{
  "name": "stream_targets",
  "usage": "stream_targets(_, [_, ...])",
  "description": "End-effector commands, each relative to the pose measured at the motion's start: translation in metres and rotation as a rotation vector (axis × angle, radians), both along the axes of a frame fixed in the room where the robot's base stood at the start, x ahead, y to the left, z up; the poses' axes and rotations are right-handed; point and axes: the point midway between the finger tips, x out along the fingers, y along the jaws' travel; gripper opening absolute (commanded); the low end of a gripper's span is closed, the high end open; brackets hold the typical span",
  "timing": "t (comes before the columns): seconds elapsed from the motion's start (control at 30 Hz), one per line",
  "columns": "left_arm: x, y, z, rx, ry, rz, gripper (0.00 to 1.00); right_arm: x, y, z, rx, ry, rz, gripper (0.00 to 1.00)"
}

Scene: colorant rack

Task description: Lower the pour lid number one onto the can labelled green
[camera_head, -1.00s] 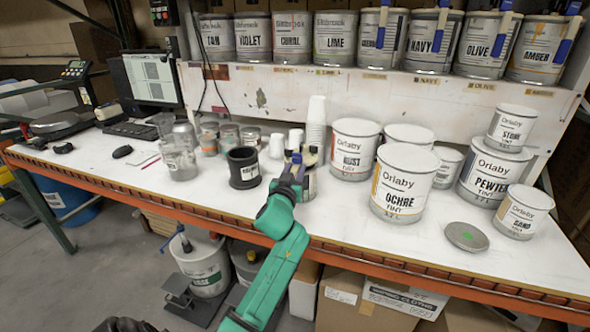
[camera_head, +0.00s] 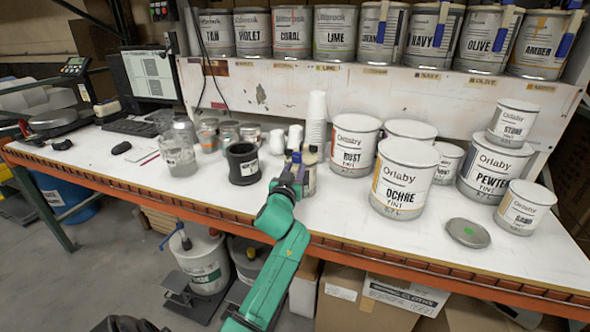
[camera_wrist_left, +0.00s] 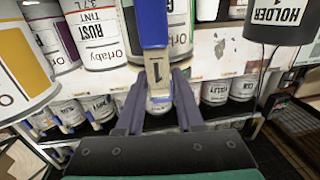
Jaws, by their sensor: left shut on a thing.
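A white Orlaby can (camera_wrist_left: 182,22) shows behind the handle in the wrist view. My right gripper is out of view.
The black holder (camera_head: 243,165) stands left of the gripper, and stacked white cups (camera_head: 316,115) behind it. The rust can (camera_head: 352,150) and ochre can (camera_head: 402,180) stand close on the right. A grey lid with a green dot (camera_head: 468,233) lies near the front edge.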

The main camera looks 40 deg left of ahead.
Motion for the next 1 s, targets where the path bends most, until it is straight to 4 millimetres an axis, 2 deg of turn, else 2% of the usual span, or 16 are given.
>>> stream_targets(0.4, [0.000,0.000,-0.005,0.001,-0.002,0.000,0.00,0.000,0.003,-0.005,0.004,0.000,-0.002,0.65])
stream_targets(0.43, [0.000,0.000,-0.005,0.001,-0.002,0.000,0.40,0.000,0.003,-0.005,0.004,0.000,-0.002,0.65])
stream_targets(0.5, [0.000,0.000,-0.005,0.001,-0.002,0.000,0.67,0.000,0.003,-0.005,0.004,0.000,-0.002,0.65])
stream_targets(0.53, [0.000,0.000,-0.005,0.001,-0.002,0.000,0.71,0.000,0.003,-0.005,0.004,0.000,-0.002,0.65])
stream_targets(0.87, [-0.002,-0.001,-0.006,0.000,0.001,0.000,0.71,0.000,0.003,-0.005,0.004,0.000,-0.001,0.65])
stream_targets(1.0, [-0.015,-0.008,-0.007,0.000,0.000,-0.002,0.71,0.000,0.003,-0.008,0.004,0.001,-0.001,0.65])
